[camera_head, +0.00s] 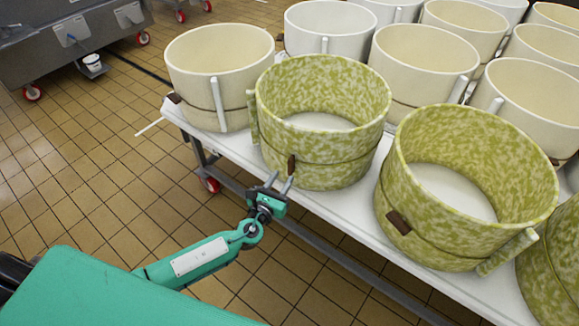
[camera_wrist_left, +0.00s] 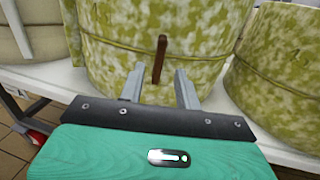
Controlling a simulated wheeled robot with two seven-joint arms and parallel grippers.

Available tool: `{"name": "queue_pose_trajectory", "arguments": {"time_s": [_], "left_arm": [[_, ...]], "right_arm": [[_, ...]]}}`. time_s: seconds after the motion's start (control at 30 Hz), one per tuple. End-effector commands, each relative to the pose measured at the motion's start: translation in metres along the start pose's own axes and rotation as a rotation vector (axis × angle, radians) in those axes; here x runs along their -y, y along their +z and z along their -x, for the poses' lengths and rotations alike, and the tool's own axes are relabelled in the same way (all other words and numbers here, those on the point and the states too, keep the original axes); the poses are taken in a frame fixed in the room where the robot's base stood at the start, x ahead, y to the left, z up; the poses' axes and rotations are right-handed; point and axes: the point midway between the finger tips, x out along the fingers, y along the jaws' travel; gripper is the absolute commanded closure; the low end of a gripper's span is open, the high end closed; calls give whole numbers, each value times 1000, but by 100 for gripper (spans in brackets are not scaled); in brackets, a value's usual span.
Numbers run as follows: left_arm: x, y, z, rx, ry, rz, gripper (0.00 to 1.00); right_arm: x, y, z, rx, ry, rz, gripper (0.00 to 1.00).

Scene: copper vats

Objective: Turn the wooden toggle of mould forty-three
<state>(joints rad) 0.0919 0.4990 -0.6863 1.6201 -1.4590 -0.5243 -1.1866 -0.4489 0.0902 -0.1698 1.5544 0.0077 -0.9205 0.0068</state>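A green-and-cream mottled round mould (camera_head: 318,170) stands near the front edge of the white table. A dark brown wooden toggle (camera_head: 291,165) is on its near side, over a thin cord. In the left wrist view the toggle (camera_wrist_left: 159,58) stands nearly upright. My left gripper (camera_head: 281,181) is just in front of and below the toggle. In the wrist view its two fingers (camera_wrist_left: 159,78) are apart, one either side of the toggle's line, with nothing between them that I can see gripped. No number is readable on the mould. My right gripper is out of view.
A second mottled mould (camera_head: 463,135) with a brown toggle (camera_head: 398,222) stands close to the right. A cream mould (camera_head: 219,58) stands at the left, and several more fill the white table (camera_head: 337,206) behind. Tiled floor (camera_head: 90,160) is open at the left.

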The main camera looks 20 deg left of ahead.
Motion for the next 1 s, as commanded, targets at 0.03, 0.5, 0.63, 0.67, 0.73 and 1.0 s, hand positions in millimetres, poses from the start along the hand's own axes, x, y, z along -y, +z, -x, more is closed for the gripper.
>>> {"name": "queue_pose_trajectory", "arguments": {"time_s": [0.03, 0.5, 0.63, 0.67, 0.73, 1.0], "left_arm": [[0, 1, -11, 2, 0, 1, 66], [0, 0, -58, 0, 0, 1, 66], [0, 0, -59, -1, 0, 1, 66], [0, 0, -59, -1, 0, 1, 66], [0, 0, -59, -1, 0, 1, 66], [0, 0, -59, -1, 0, 1, 100]], "right_arm": [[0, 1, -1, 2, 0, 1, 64], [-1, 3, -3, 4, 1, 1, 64], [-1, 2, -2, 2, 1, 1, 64], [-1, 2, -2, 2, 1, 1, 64], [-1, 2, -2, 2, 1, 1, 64], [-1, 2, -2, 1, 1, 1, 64]]}}
